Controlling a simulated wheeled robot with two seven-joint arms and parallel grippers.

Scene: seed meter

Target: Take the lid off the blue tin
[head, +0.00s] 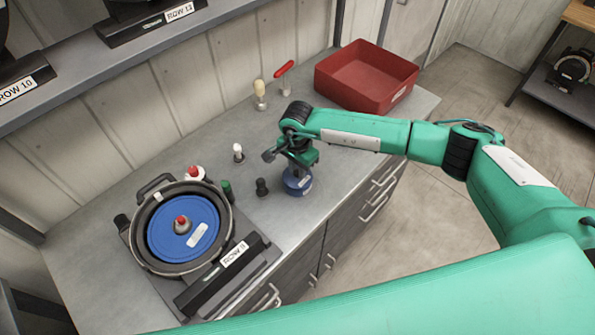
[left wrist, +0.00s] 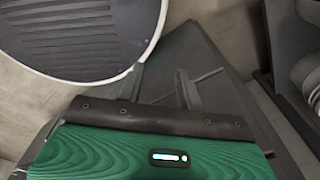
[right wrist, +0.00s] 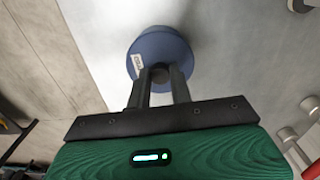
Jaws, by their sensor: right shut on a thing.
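The blue tin (head: 298,184) stands on the grey bench near its front edge, with a white label on its side. My right gripper (head: 295,166) comes down on it from above. In the right wrist view the blue round top of the tin (right wrist: 160,45) lies beyond my fingers (right wrist: 160,78), which are shut on the small dark knob of its lid. I cannot tell whether the lid sits fully on the tin. My left gripper (left wrist: 160,88) shows only in the left wrist view, with its fingers apart and nothing seen between them.
A seed meter with a blue disc (head: 182,228) stands at the left of the bench. A red bin (head: 365,75) stands at the back right. Several small items, including a dark knob-topped piece (head: 262,187) and a white-topped one (head: 238,152), stand left of the tin.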

